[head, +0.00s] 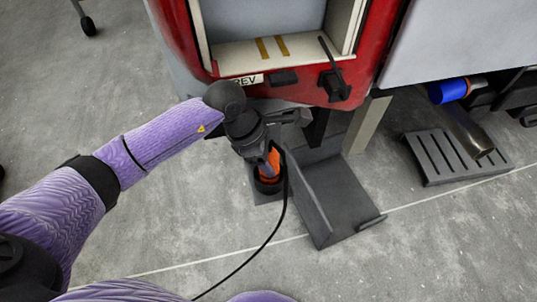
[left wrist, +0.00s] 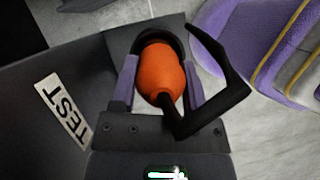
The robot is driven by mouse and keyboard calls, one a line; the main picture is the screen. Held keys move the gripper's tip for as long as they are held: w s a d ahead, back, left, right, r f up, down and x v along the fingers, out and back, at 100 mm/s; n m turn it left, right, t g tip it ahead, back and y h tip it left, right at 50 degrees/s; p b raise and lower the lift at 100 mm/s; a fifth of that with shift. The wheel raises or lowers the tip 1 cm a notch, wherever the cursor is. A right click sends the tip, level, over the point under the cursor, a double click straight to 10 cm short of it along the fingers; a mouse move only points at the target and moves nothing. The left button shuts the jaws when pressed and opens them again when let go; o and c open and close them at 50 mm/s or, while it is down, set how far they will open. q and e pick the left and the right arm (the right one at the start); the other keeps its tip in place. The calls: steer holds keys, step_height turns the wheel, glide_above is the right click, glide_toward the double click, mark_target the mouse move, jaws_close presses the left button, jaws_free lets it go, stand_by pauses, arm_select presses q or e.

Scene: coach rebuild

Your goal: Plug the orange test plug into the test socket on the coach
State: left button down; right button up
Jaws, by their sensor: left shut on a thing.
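The orange test plug (head: 271,165) stands in a dark round cup (head: 268,186) beside a grey floor bracket. My left gripper (head: 266,158) is above the cup, shut on the plug. In the left wrist view the plug (left wrist: 162,75) sits between my purple fingers, with the black cup rim around its far end. Its black cable (left wrist: 205,118) bends sharply across that view; in the head view it runs down to the bottom edge. A black fitting (head: 334,87) sits on the coach's red lower edge; I cannot tell whether it is the test socket. My right gripper is out of view.
The grey bracket (head: 338,195) has an upright wall beside the cup. A TEST label (left wrist: 63,110) shows in the left wrist view. The red coach (head: 368,60) overhangs above. A slotted step (head: 440,158) and blue cylinder (head: 447,91) are at right.

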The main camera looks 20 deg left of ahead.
arm_select(q)
steer(key=shift+r, duration=0.15)
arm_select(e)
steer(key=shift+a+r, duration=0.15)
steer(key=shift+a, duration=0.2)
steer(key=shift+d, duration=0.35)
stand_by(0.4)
arm_select(q)
steer(key=shift+f, duration=0.35)
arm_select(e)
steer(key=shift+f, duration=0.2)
arm_select(q)
steer(key=shift+f, duration=0.15)
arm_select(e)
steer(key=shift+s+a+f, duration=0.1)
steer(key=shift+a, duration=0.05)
arm_select(q)
steer(key=shift+f+b, duration=0.2)
steer(key=shift+b, duration=0.2)
steer(key=shift+c, duration=1.9)
jaws_free()
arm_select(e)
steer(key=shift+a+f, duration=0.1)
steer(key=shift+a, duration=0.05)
